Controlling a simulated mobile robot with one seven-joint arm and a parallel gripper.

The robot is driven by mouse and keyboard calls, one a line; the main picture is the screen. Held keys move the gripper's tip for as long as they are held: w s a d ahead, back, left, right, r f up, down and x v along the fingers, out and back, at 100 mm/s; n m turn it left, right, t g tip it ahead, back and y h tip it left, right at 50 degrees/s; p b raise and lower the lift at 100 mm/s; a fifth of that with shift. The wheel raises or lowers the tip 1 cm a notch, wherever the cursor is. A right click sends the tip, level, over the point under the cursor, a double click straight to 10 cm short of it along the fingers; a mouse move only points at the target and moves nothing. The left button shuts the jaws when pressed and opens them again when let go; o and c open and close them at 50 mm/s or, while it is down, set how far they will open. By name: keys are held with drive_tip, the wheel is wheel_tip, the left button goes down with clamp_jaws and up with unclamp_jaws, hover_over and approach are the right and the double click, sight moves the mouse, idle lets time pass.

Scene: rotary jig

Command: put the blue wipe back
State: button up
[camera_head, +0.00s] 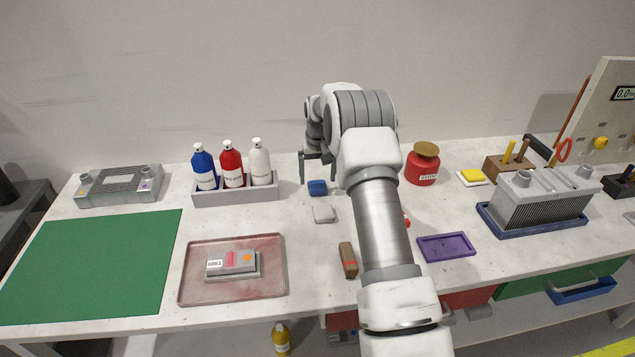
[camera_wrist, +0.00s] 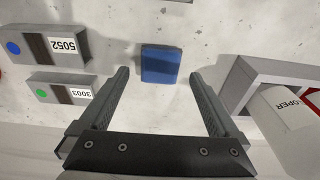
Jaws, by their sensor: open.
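The blue wipe (camera_head: 318,188), a small folded-looking blue pad, lies on the white bench just right of the grey bottle rack. It also shows in the wrist view (camera_wrist: 160,62), lying flat on the bench. My gripper (camera_head: 318,167) is open and empty. In the wrist view its two fingers (camera_wrist: 159,79) stand apart on either side of the wipe's near end, with the wipe mostly beyond the tips. I see no contact; the height above the bench is unclear.
The rack (camera_head: 235,197) holds blue, red and white bottles close to my gripper. A light grey pad (camera_head: 324,213) lies in front of the wipe. Labelled blocks (camera_wrist: 48,44) lie left in the wrist view. A purple tray (camera_head: 446,246) and red jar (camera_head: 421,166) stand right.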

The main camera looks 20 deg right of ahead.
wheel_tip(320, 180, up, 9)
drive_tip(key=s, duration=0.1)
wheel_tip(320, 180, up, 10)
drive_tip(key=r+t, duration=0.1)
hover_over(318, 188)
drive_tip(key=s+a, duration=0.4)
drive_tip(key=s, duration=0.2)
drive_tip(key=s+a+r+n+t, duration=0.1)
drive_tip(key=s+a+r, duration=0.3)
drive_tip(key=s+r, duration=0.5)
drive_tip(key=s+a+f+t, duration=0.1)
drive_tip(key=s+a+f, duration=0.1)
drive_tip(key=s, duration=1.1)
drive_tip(key=s+a+f+n+t, duration=0.1)
drive_tip(key=s+a, duration=0.2)
drive_tip(key=s, duration=1)
drive_tip(key=shift+s+a+f, duration=0.15)
drive_tip(key=shift+s+f, duration=0.05)
drive_tip(key=shift+f, duration=0.15)
